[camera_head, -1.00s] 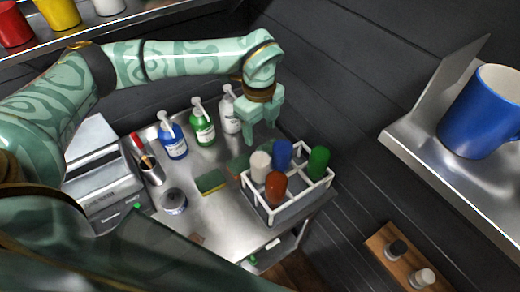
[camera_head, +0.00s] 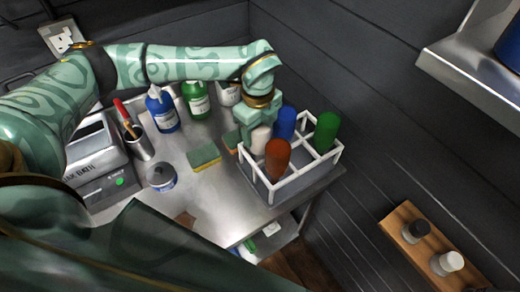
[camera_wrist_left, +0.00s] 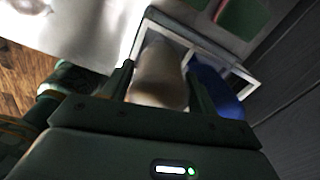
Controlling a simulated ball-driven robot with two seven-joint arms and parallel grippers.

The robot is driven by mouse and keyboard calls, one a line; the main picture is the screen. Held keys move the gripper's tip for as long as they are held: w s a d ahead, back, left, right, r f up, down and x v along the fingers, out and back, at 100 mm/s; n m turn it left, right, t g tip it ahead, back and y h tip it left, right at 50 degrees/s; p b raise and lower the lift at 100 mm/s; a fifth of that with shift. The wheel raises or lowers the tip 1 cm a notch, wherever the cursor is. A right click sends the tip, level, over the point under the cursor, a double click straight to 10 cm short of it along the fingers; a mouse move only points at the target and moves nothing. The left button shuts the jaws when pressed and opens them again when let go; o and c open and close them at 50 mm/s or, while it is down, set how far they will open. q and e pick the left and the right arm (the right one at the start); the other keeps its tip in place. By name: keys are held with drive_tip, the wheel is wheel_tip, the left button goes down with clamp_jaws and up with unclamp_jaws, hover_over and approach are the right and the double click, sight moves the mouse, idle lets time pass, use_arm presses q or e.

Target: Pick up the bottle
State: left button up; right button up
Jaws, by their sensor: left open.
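A white rack (camera_head: 292,187) with several bottles stands at the right end of the steel table. In it are a white bottle (camera_head: 260,141), an orange-brown bottle (camera_head: 277,160), a blue bottle (camera_head: 285,124) and a green bottle (camera_head: 326,132). My left gripper (camera_head: 256,127) is over the rack at the white bottle, pointing down. In the wrist view, the white bottle (camera_wrist_left: 158,80) shows between the open fingers of my left gripper (camera_wrist_left: 159,70), with the blue bottle (camera_wrist_left: 217,92) just outside the right finger. Contact cannot be told. My right gripper is not in view.
Pump bottles in blue (camera_head: 162,110), green (camera_head: 196,101) and white stand at the table's back. Sponges (camera_head: 204,157), a round jar (camera_head: 161,177), a tool cup (camera_head: 139,145) and a bath machine (camera_head: 95,155) are left. A wall shelf (camera_head: 470,65) is at upper right.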

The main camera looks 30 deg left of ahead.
use_arm(q)
drive_tip(key=shift+w+f, duration=0.1)
drive_tip(key=shift+f, duration=0.6)
drive_tip(key=shift+r, duration=0.15)
drive_tip(key=c, duration=0.8)
drive_tip(key=shift+r, duration=0.1)
